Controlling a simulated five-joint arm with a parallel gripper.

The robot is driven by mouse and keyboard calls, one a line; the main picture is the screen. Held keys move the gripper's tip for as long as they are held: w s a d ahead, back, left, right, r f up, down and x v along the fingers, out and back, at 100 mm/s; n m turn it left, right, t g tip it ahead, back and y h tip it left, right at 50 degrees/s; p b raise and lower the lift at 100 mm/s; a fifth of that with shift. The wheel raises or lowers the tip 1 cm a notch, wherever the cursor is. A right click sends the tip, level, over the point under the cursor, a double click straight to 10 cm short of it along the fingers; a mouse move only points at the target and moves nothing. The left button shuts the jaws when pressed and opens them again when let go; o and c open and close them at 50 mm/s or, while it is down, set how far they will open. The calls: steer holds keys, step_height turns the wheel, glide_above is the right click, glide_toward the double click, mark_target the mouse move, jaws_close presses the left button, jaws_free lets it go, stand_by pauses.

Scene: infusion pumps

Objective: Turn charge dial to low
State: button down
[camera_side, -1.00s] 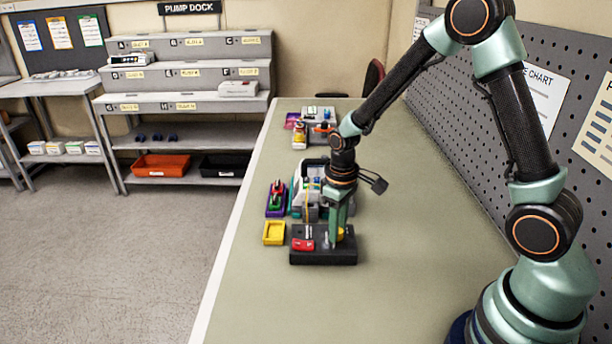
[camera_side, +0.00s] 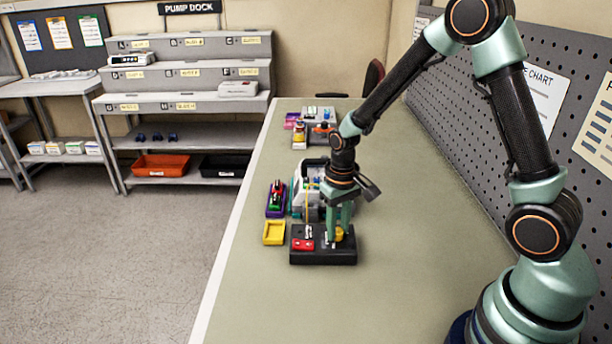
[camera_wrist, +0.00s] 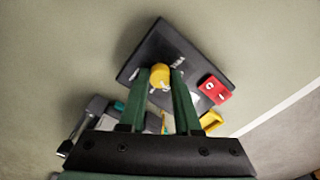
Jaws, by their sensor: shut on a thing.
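The charge dial is a yellow round knob (camera_wrist: 160,76) on a black box (camera_wrist: 150,47). In the side view the black box (camera_side: 322,256) sits on the bench, with the yellow dial (camera_side: 340,235) on its right part. My gripper (camera_side: 339,236) points down over the box. In the wrist view my gripper's green fingers (camera_wrist: 162,78) stand on either side of the dial and are shut on it. A red block with small fittings (camera_wrist: 214,90) is on the same box beside the dial. The markings by the dial are too small to read.
A yellow tray (camera_side: 274,232) lies left of the box. A purple tray with coloured parts (camera_side: 276,199) and a grey device (camera_side: 308,190) stand behind. The bench to the right is clear (camera_side: 430,230). A pegboard wall (camera_side: 480,120) borders it.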

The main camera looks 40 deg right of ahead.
mark_target(339, 231)
steer(key=c, duration=0.6)
jaws_free()
step_height(339, 231, up, 12)
steer(key=shift+r, duration=0.15)
steer(key=s+a+r+n+t, duration=0.2)
steer(key=s+r+t, duration=0.3)
steer(key=s+r, duration=0.3)
steer(key=shift+s+a+r+t, duration=0.2)
steer(key=shift+s+r+t, duration=0.15)
steer(key=shift+s, duration=0.45)
